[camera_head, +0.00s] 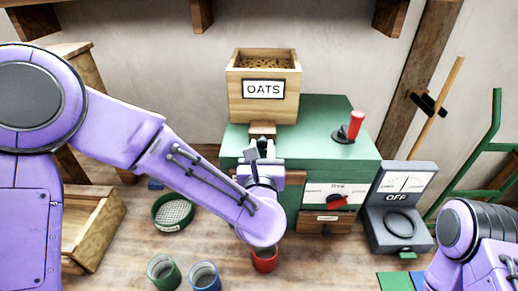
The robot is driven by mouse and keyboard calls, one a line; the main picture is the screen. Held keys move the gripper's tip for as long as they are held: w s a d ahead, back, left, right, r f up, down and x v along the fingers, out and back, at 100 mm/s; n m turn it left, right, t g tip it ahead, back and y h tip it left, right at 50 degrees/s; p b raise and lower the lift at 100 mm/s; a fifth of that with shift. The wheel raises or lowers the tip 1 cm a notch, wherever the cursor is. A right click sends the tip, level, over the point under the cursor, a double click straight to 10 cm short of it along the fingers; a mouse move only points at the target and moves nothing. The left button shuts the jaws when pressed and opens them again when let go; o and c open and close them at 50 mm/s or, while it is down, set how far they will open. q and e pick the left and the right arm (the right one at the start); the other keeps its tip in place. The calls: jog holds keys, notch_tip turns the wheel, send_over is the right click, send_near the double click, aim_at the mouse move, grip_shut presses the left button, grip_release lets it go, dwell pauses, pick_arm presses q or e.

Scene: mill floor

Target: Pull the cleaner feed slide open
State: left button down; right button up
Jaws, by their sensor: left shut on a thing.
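The green cleaner (345,155) stands on the bench with a wooden hopper marked OATS (250,105) on top. The feed slide (263,130) is a small brown wooden piece sticking out at the foot of the hopper, toward me. My left gripper (263,150) is at the near end of the slide and shut on it; the wrist hides the fingertips and part of the cleaner's front. Of my right arm only purple links show at the lower right; its gripper is out of view.
A red lever (355,124) stands on the cleaner's top, with a red-knobbed dial on its front. A grey scale reading OFF (402,218) is to the right. A green sieve (173,212), green cup (163,271), blue cup (204,275) and red cup (265,261) stand in front.

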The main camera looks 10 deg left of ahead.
pick_arm(q)
jog(key=shift+s+f, duration=0.1)
jog(key=shift+f, duration=0.05)
jog(key=c, duration=0.9)
grip_release()
jog(key=shift+o, duration=0.4)
jog(key=shift+s, duration=0.15)
jog(key=shift+s, duration=0.1)
jog(key=s+d+b, duration=0.2)
jog(key=s+b, duration=0.1)
jog(key=s, duration=0.7)
jog(key=shift+b, duration=0.4)
jog(key=shift+s, duration=0.1)
